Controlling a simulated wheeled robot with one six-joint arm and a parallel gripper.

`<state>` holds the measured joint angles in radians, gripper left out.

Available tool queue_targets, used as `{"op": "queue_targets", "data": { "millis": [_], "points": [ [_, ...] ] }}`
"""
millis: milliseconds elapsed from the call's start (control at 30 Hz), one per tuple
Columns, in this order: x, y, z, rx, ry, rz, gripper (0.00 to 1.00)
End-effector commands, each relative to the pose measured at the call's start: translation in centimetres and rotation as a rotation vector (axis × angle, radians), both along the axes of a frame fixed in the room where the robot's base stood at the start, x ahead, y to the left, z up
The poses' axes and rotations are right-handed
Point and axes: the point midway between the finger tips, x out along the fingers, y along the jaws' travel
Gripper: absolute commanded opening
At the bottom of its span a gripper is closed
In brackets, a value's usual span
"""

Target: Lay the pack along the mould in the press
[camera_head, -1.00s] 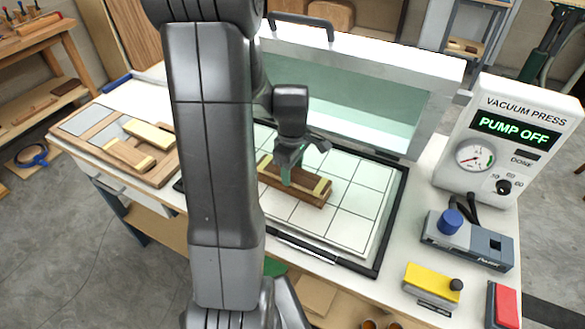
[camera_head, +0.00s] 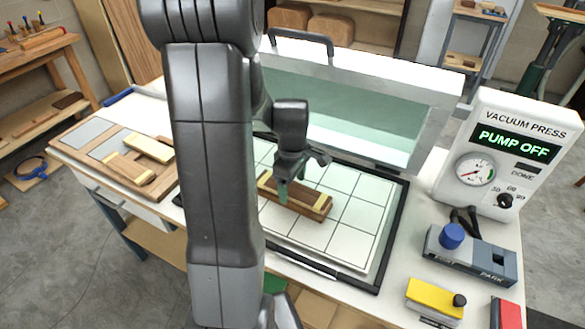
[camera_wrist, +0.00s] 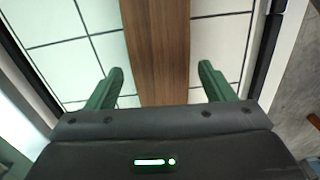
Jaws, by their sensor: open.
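My gripper (camera_head: 290,188) is at the piece's left half in the head view. In the wrist view my gripper (camera_wrist: 160,85) is open, its green fingers on either side of the brown strip (camera_wrist: 158,45), with white bed showing between each finger and the strip. Its near end is hidden by my gripper body.
The press's raised clear lid (camera_head: 350,115) stands behind the bed. The control box (camera_head: 510,150) reads PUMP OFF.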

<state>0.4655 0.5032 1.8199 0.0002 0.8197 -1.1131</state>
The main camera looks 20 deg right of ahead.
Motion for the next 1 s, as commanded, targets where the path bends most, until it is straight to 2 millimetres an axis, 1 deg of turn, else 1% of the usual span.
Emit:
{"op": "queue_targets", "data": {
  "millis": [167,400,500,600,700,800,1000],
  "points": [
    [0.1,-0.1,3.1,-0.004,-0.007,0.000,0.76],
    [0.1,-0.1,8.7,-0.004,-0.007,0.000,0.76],
    [0.1,0.0,10.6,-0.002,-0.005,0.000,0.76],
    [0.1,0.0,11.9,-0.002,-0.004,0.000,0.76],
    [0.0,0.0,12.8,-0.002,-0.003,0.000,0.76],
    [0.0,0.0,13.2,-0.001,-0.001,0.000,0.76],
    [0.0,0.0,13.2,0.000,0.000,0.000,0.76]
  ]
}}
